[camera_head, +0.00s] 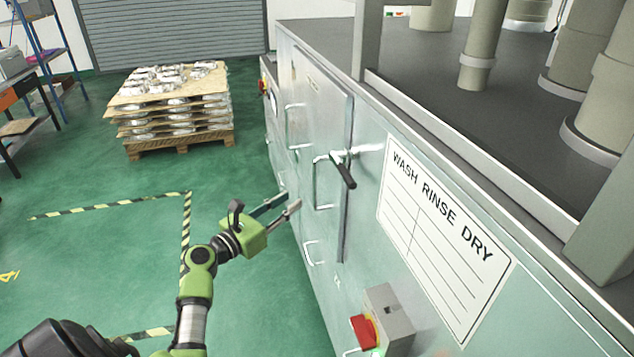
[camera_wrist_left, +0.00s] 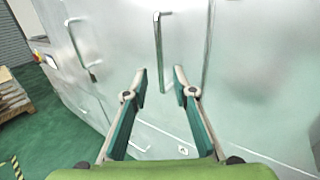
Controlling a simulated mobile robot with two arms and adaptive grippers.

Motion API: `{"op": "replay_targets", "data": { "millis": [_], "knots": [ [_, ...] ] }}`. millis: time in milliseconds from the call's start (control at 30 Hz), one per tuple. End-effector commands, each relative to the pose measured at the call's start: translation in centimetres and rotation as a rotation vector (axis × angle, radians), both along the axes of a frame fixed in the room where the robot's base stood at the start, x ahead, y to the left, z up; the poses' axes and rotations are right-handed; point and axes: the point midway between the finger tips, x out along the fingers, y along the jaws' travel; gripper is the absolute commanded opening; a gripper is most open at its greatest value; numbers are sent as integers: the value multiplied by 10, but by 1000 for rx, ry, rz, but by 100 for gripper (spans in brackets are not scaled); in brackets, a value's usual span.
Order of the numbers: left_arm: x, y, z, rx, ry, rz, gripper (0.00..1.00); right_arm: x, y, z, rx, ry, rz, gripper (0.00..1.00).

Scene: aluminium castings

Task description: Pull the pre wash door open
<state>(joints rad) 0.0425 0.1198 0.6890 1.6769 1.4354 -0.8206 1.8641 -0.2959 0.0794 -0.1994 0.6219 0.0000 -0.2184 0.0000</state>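The machine's metal side (camera_head: 360,215) has door panels with pale bar handles; I cannot read which door is the pre wash one. A tall door (camera_head: 318,110) carries an upright handle (camera_head: 316,182) and a dark lever latch (camera_head: 343,169) at its right edge, and it looks shut. My left gripper (camera_head: 289,204) is open and empty, in front of the door, apart from the handle. In the left wrist view its fingers (camera_wrist_left: 160,78) are spread, with the upright handle (camera_wrist_left: 159,45) ahead and above between them. My right gripper is not in view.
Other handles (camera_head: 295,127) sit farther along and lower down (camera_head: 312,252). A pallet of castings (camera_head: 178,140) stands at the back left. The green floor (camera_head: 110,235) beside the machine is clear.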

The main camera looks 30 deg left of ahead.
Motion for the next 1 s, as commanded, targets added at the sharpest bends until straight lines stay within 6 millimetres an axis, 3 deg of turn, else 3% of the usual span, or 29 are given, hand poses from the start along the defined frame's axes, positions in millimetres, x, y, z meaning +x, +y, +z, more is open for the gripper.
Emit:
{"op": "replay_targets", "data": {
  "millis": [100, 200, 500, 700, 967, 1000],
  "knots": [
    [27, -3, -2, 2, -4, -1, 25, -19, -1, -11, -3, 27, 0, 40],
    [49, -6, -3, 2, -2, -1, 25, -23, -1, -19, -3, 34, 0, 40],
    [100, -12, -3, 3, 1, 0, 25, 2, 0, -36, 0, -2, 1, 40],
    [112, -13, -2, 3, 2, 1, 25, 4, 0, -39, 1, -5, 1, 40],
    [113, -13, -1, 3, 3, 1, 25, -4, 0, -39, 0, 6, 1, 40],
    [113, -13, -1, 3, 3, 1, 17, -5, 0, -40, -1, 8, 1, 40]
  ]
}}
